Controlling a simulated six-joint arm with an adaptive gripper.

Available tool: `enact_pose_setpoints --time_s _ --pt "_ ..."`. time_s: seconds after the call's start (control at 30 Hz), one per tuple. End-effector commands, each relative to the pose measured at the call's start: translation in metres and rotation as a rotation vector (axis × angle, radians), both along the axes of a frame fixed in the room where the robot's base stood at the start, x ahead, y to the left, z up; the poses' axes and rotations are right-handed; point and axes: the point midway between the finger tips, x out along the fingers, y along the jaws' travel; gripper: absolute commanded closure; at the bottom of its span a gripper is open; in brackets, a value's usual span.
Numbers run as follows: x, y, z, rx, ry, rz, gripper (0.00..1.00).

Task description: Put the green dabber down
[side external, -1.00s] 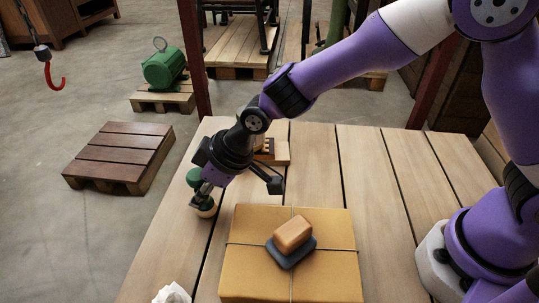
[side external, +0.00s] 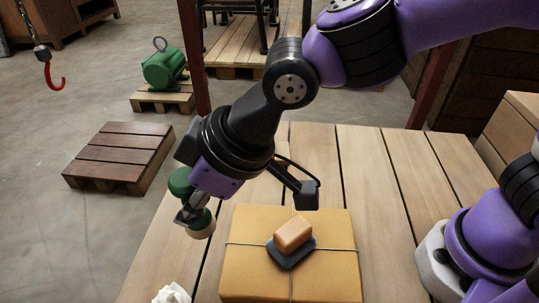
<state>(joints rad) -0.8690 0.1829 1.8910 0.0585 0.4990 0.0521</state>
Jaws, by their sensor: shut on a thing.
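The green dabber has a round green knob (side external: 180,181) on top and a pale round pad (side external: 203,231) with a green upper part below. My gripper (side external: 192,213) is shut on the dabber around its middle, between knob and pad. The dabber is held tilted slightly, pad downward, near the left edge of the wooden table (side external: 345,165). The pad appears above the table top; the exact gap is hard to tell.
A tan parcel tied with string (side external: 330,268) lies at the front of the table, with an orange-brown block on a dark base (side external: 292,237) on it. A crumpled white thing (side external: 172,293) lies at the front left.

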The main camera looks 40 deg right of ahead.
Motion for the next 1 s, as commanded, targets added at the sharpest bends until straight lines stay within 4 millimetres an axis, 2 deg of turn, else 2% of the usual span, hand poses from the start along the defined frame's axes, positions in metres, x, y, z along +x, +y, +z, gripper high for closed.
enact_pose_setpoints --time_s 0.07,0.17,0.27,0.4,0.5,0.6,0.8,1.0 --pt "0.002 -0.008 0.003 -0.002 0.003 -0.051 1.00" --pt "0.014 -0.032 0.003 -0.010 0.011 -0.188 1.00" --pt "0.032 -0.073 0.002 -0.018 0.022 -0.399 1.00" --pt "0.049 -0.143 0.002 -0.019 0.025 -0.751 1.00" --pt "0.053 -0.190 0.003 -0.013 0.016 -0.987 1.00" --pt "0.050 -0.226 0.005 -0.007 0.005 -1.169 1.00" --pt "0.047 -0.264 0.003 0.000 -0.011 -1.342 1.00" --pt "0.060 -0.309 -0.023 -0.002 -0.009 -1.361 1.00"
